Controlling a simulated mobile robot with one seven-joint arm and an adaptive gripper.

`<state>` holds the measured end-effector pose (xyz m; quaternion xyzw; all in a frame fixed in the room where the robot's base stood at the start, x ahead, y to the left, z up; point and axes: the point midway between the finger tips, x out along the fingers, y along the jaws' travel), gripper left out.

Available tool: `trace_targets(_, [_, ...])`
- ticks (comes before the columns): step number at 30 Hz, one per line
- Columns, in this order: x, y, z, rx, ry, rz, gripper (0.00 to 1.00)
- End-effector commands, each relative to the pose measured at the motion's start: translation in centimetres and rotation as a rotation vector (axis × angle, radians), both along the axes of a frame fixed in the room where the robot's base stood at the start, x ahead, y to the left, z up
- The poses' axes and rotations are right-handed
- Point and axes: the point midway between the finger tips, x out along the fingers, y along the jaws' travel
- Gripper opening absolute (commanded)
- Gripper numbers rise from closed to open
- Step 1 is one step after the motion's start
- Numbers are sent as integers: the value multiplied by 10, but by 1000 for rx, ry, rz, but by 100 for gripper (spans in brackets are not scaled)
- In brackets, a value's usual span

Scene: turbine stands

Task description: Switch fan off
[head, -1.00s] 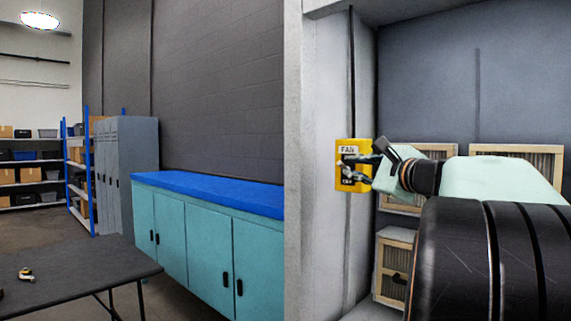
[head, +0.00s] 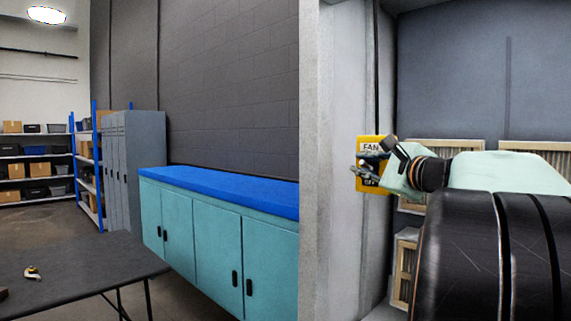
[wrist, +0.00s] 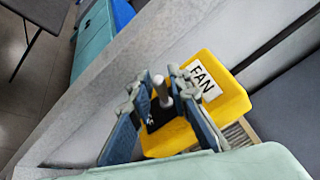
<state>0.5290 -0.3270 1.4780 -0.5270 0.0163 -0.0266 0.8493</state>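The fan switch is a yellow box (head: 375,141) on the grey wall, with a FAN label at the top and OFF lettering below. In the wrist view the yellow box (wrist: 225,88) fills the middle, its FAN label to the right. A pale toggle lever (wrist: 160,92) sticks out from its dark plate. My gripper (head: 366,163) is in front of the box and hides part of its face. In the wrist view my gripper (wrist: 162,74) has its two fingers apart, one on each side of the lever. I cannot tell whether either finger touches it.
The grey wall edge (head: 335,180) stands left of the switch. Wood-framed filter panels (head: 440,146) are behind my arm. A teal cabinet with a blue top (head: 220,188), a dark table (head: 80,268) and shelves lie to the left, away from the gripper.

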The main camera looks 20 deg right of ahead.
Motion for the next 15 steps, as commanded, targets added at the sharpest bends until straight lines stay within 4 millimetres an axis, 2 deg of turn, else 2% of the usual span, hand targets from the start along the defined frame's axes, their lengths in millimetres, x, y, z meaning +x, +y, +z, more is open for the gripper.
trace_targets(1, [0, 0, 0, 0, 0, 0, 14])
trace_targets(5, [0, 0, 0, 0, 0, 0, 0])
trace_targets(15, [0, 0, -2, -7, -3, 0, 0])
